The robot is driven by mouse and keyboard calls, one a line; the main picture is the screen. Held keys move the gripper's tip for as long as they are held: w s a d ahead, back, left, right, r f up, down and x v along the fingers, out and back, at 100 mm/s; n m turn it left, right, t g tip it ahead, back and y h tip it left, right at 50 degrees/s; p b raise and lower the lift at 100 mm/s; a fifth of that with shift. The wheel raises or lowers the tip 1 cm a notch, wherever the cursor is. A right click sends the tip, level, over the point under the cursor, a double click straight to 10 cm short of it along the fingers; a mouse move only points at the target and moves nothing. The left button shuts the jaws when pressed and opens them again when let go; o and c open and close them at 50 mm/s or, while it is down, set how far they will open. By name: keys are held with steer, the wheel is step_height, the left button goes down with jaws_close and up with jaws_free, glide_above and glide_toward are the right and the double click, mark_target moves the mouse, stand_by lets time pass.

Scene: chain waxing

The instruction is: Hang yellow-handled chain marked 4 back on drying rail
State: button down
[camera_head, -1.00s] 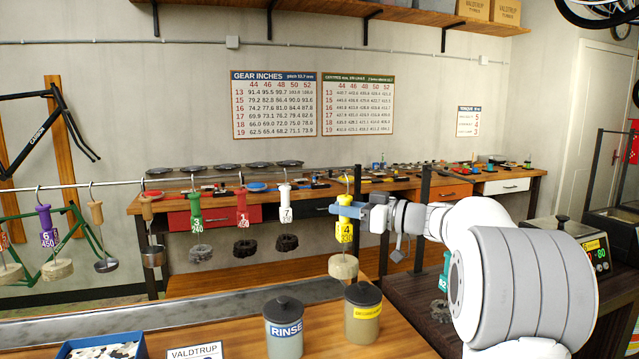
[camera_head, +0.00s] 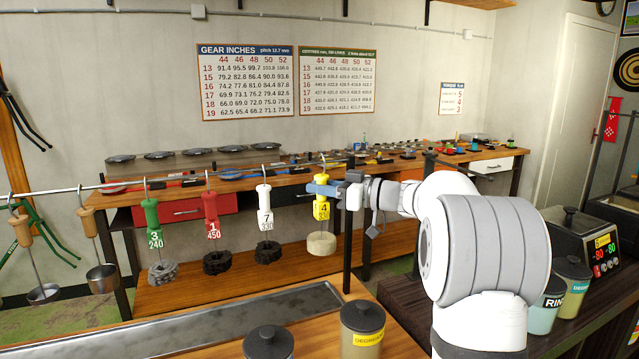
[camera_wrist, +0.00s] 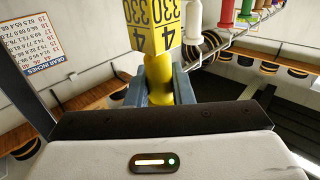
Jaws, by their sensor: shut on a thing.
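The yellow-handled chain marked 4 (camera_head: 322,207) is upright, with its pale waxed chain coil hanging below the handle. My gripper (camera_head: 318,188) is shut on the upper part of this handle, coming from the right. In the wrist view the yellow handle (camera_wrist: 160,80) stands between the two fingers, with 4 and 330 on its tag. The drying rail (camera_head: 110,184) runs across from the left towards the dark post. The handle's top hook is close to the rail's right part; I cannot tell whether it rests on it.
A white-handled chain marked 7 (camera_head: 264,208) hangs just left, then red 1 (camera_head: 212,218) and green 3 (camera_head: 153,225). A dark post (camera_head: 348,225) stands right of the held chain. Lidded pots (camera_head: 361,330) stand on the bench below.

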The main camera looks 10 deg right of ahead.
steer(key=w+p, duration=0.1)
steer(key=w+f, duration=0.1)
steer(key=w, duration=0.1)
steer(key=w+a+f+p, duration=0.1)
steer(key=shift+w+a+p, duration=0.1)
steer(key=shift+w+p, duration=0.2)
stand_by(0.5)
stand_by(0.5)
steer(key=c, duration=0.9)
jaws_free()
steer(key=shift+f, duration=0.1)
steer(key=b+v, duration=0.7)
steer(key=v, duration=0.4)
steer(key=shift+b, duration=0.35)
